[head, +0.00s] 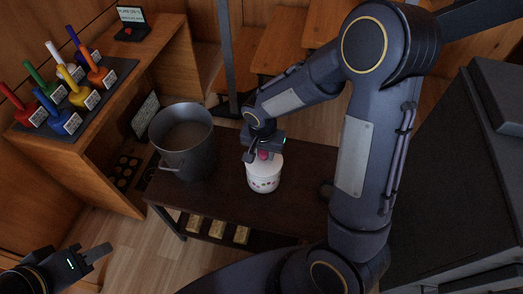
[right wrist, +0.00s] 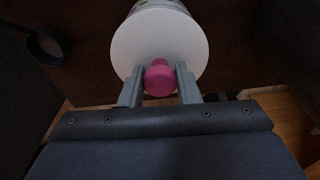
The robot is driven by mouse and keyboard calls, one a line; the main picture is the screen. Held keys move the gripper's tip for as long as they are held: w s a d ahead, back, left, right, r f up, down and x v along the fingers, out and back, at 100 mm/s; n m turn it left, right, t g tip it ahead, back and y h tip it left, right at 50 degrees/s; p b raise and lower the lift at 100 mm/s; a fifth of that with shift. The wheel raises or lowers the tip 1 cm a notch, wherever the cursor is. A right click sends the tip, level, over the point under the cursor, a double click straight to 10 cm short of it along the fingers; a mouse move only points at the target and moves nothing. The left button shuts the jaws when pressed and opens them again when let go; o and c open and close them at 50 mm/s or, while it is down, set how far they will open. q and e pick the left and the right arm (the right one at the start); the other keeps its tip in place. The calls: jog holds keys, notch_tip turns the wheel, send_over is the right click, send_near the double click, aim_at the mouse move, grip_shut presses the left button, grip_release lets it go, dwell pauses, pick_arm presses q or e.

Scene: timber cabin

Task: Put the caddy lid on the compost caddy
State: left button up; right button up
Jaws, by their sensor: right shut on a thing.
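The white compost caddy (head: 263,183), with a band of small pink marks, stands upright on the dark brown table. The round white caddy lid (right wrist: 160,40) with a pink knob (right wrist: 159,78) is over its top; the knob also shows in the head view (head: 264,155). My right gripper (head: 262,153) is above the caddy, its two fingers shut on the knob from both sides in the right wrist view (right wrist: 159,80). I cannot tell whether a small gap is left between lid and rim. My left gripper (head: 98,254) is empty, low at the left, away from the table; its fingers look apart.
A grey metal bucket (head: 184,160) stands on the table (head: 215,195) left of the caddy. Several yellowish blocks (head: 217,229) lie on the lower shelf. A wooden bench (head: 90,130) at the left holds coloured-handled tools on a dark mat. A dark cabinet (head: 440,200) stands at the right.

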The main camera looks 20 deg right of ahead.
jog(key=shift+f, duration=0.3)
jog(key=o, duration=1)
jog(key=shift+o, duration=0.2)
jog(key=r, duration=0.2)
jog(key=r+p, duration=0.1)
jog(key=r, duration=0.2)
jog(key=a+r, duration=0.1)
jog(key=r, duration=0.2)
jog(key=shift+s+a, duration=0.1)
jog(key=shift+s, duration=0.05)
jog(key=s+r+n+t+y+p, duration=0.1)
jog(key=s+r+n+t+y, duration=0.15)
jog(key=s+r, duration=0.45)
jog(key=s+r+n+t+y, duration=0.2)
jog(key=s+r+n, duration=0.2)
jog(key=s, duration=0.7)
notch_tip(320, 180, up, 14)
jog(key=p, duration=1.4)
jog(key=shift+d+r+p, duration=0.2)
jog(key=shift+d+p, duration=0.2)
jog(key=shift+d, duration=0.05)
